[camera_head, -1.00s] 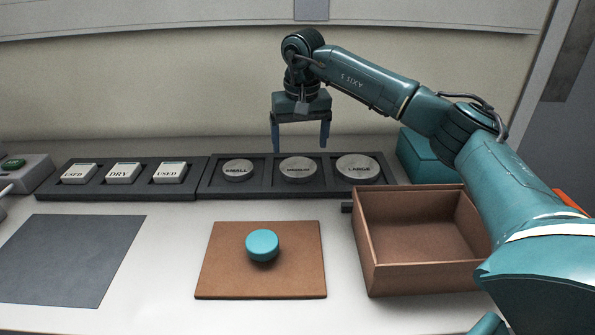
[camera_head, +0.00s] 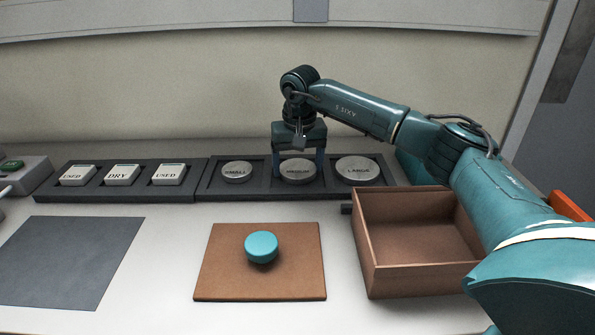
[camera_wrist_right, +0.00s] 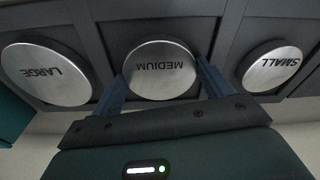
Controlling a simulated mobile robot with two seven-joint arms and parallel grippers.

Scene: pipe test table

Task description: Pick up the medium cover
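The medium cover (camera_head: 298,169) is a round grey metal disc lettered MEDIUM. It lies in the middle compartment of a dark rack (camera_head: 205,188), between the small cover (camera_head: 237,172) and the large cover (camera_head: 357,169). My right gripper (camera_head: 298,177) points down over it with the fingers open, one on each side. In the right wrist view the medium cover (camera_wrist_right: 161,70) sits between the two blue fingertips (camera_wrist_right: 160,74). I cannot tell whether they touch its rim. My left gripper is not in view.
A rack with blocks lettered USED and DRY (camera_head: 122,175) stands to the left. A brown open box (camera_head: 372,282) is at the front right, below my right arm. A teal round piece (camera_head: 262,246) rests on a brown board (camera_head: 220,288). A grey mat (camera_head: 60,265) lies left.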

